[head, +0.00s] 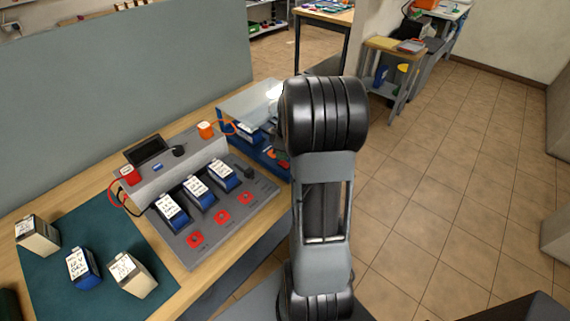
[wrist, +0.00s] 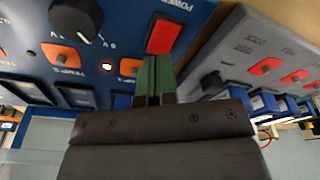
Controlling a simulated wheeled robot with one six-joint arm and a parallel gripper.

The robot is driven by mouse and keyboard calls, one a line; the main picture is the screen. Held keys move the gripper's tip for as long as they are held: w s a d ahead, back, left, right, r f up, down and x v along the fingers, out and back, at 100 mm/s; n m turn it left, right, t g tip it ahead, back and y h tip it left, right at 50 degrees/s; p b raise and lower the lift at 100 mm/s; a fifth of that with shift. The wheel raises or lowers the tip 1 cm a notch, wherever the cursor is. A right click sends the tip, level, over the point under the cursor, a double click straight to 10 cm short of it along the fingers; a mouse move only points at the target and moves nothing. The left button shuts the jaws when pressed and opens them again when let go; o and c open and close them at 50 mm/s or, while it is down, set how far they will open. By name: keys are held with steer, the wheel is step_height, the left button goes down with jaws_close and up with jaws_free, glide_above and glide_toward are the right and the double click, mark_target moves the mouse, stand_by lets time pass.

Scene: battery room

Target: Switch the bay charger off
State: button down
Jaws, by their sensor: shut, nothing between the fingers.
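A blue unit (wrist: 110,20) fills the upper left of the wrist view, its lettering upside down. It carries a red rocker switch (wrist: 163,37) beside the word POWER, a black knob (wrist: 75,17), orange buttons and a small glowing lamp (wrist: 106,67). My gripper (wrist: 155,60) is shut and empty, with its green fingertips at the edge of the red switch; I cannot tell whether they touch it. In the head view the blue unit (head: 262,155) shows partly under a clear cover; my arm hides the rest and my gripper.
A grey dock (head: 185,240) with several blue batteries and red buttons stands left of the blue unit; it also shows at right in the wrist view (wrist: 225,50). A green mat (head: 50,290) holds more batteries. The tiled floor at right is clear.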

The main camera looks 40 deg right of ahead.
steer(key=shift+f+b, duration=0.65)
steer(key=shift+f, duration=0.15)
steer(key=shift+r, duration=0.15)
steer(key=shift+r+p, duration=2.4)
steer(key=shift+r, duration=1)
